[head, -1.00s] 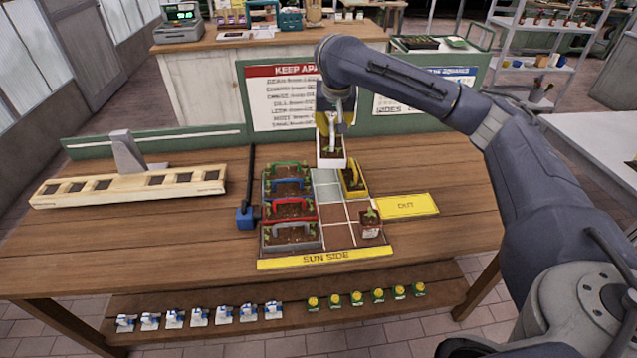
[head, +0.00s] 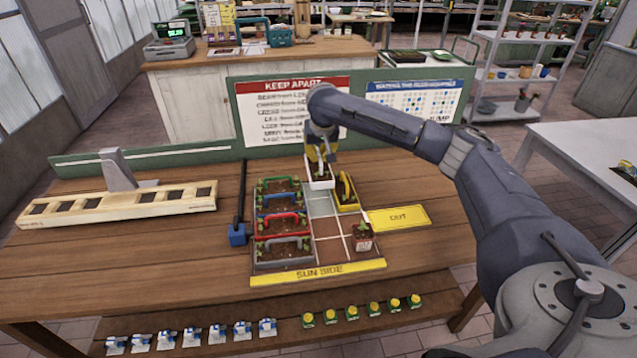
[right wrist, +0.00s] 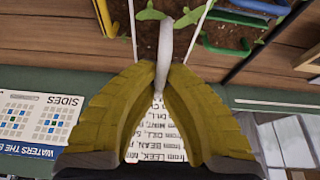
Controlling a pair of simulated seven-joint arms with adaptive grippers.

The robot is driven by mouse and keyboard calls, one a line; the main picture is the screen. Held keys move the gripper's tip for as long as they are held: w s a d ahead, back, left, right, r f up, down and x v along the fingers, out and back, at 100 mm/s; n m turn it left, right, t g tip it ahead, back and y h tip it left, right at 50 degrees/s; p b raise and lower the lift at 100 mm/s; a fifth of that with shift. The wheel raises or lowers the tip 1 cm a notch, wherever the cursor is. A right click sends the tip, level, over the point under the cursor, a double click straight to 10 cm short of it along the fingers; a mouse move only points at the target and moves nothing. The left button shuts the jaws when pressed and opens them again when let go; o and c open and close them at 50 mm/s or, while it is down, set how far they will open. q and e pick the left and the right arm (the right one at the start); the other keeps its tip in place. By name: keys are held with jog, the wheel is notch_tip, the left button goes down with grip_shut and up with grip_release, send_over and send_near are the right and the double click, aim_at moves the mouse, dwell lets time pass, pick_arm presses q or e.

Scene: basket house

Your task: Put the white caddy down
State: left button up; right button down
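The white caddy (head: 319,184) is a small open box with green seedlings in dark soil, at the back of the planting tray. My right gripper (head: 322,157) is above it. In the right wrist view, the yellow fingers (right wrist: 164,72) close on its pale upright handle (right wrist: 165,42). The caddy looks upright; I cannot tell whether its base touches the tray. A yellow caddy (head: 348,203) stands just to its right. Green (head: 267,200), blue, red and grey (head: 284,265) caddies fill the tray's left column. My left gripper is out of view.
Pale and brown grid cells (head: 328,226) in front of the white caddy are bare. A small potted plant (head: 363,240) stands at the tray's right. A yellow OUT plate (head: 398,218) lies beside the tray. A sign board (head: 290,105) rises behind.

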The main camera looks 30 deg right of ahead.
aim_at(321, 164)
jog(key=shift+f, duration=5.4)
jog(key=shift+f, duration=0.15)
jog(key=c, duration=1.6)
grip_release()
jog(key=v, duration=1.2)
